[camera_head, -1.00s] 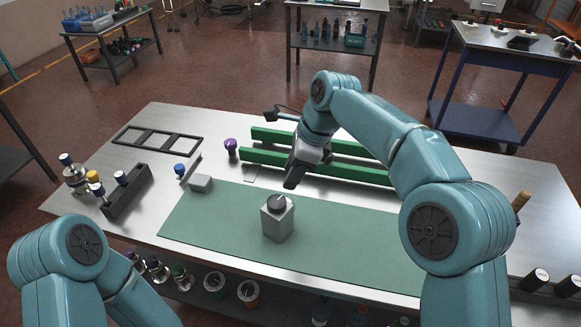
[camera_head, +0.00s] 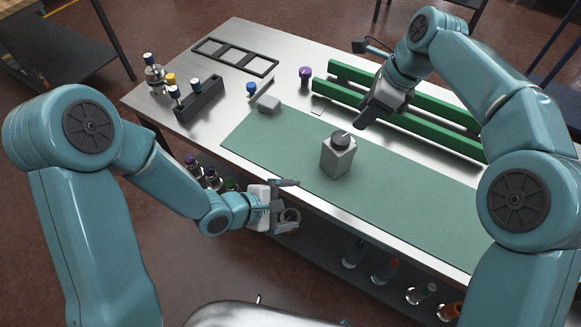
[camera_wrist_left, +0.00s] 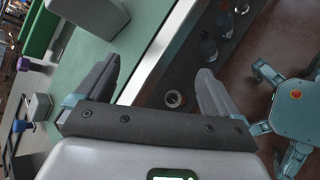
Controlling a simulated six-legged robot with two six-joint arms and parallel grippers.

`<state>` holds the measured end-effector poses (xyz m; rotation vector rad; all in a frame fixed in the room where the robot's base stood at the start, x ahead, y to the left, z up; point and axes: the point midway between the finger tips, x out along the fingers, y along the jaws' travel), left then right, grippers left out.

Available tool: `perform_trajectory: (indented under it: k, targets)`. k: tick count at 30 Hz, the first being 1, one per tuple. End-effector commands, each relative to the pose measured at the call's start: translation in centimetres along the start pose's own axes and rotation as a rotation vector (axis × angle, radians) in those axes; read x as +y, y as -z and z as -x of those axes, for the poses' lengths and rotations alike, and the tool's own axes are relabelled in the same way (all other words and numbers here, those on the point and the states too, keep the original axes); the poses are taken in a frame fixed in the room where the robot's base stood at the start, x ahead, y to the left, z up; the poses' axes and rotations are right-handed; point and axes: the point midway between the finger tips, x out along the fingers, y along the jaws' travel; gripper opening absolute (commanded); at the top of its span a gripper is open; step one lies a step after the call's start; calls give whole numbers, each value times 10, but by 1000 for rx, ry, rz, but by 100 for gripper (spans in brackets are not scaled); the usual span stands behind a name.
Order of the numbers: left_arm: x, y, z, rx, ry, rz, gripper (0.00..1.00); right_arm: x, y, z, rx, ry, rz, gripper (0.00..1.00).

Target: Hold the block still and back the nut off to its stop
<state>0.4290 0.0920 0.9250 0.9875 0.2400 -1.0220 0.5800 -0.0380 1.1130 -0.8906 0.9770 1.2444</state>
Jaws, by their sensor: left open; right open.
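In the left wrist view, part of a grey block (camera_wrist_left: 92,12) shows at the top edge, cut off. My left gripper (camera_head: 290,198) is open and empty, in front of the table's front edge, lower left of the block and apart from it. Its two fingers (camera_wrist_left: 155,88) show spread in the left wrist view. My right gripper (camera_head: 362,124) is behind and right of the nut, apart from it. The gap between its fingers is hard to see.
Green rails (camera_head: 420,105) lie behind the right gripper. A small grey piece (camera_head: 268,104), a purple-topped item (camera_head: 305,75) and a dark bottle rack (camera_head: 200,100) stand to the left. Bottles (camera_head: 384,271) sit on the shelf below. The mat around the block is clear.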

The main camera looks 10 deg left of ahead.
Motion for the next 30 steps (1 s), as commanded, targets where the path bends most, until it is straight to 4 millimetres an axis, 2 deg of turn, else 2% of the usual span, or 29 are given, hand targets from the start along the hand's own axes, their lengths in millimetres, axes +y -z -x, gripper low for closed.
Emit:
perform_trajectory:
  k: [3,9,12,17,23,30]
  targets:
    - [29,-12,7,-46,-77,257,96,-1,0,0,0,0,0,43]
    - [66,-23,19,-124,-171,651,96,-1,0,0,0,0,0,43]
    - [76,-26,22,-155,-195,770,96,-1,0,0,0,0,0,43]
    - [84,-28,22,-177,-208,852,96,-1,0,0,0,0,0,43]
    - [90,-31,-6,-179,-202,859,96,-1,0,0,0,0,0,43]
    - [103,-35,-58,-178,-203,857,96,-1,0,0,0,0,0,43]
